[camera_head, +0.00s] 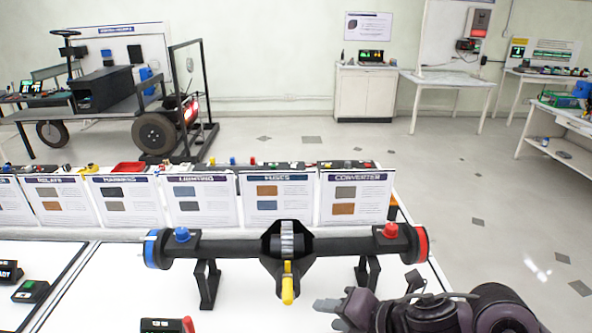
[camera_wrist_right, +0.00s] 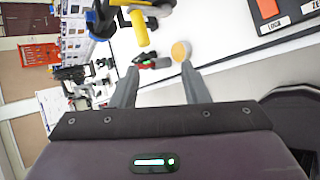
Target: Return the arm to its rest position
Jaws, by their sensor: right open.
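My right gripper (camera_head: 345,308) is at the bottom of the head view, right of centre, in front of the axle's right half. In the right wrist view its two fingers (camera_wrist_right: 160,86) stand apart with nothing held between them. My left arm and gripper are not in view. A black axle (camera_head: 235,247) lies across two black stands on the white table, with a blue left end, a red right end and a yellow handle (camera_head: 288,283) at its middle. The handle also shows in the right wrist view (camera_wrist_right: 140,29), beyond the fingers.
Signboards (camera_head: 355,198) line the table's back edge. A small black device with a red part (camera_head: 166,325) sits at the front; a round orange-yellow item (camera_wrist_right: 181,50) lies beyond the fingers. A wheeled chassis (camera_head: 120,90) stands behind. Open floor (camera_head: 510,205) lies to the right.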

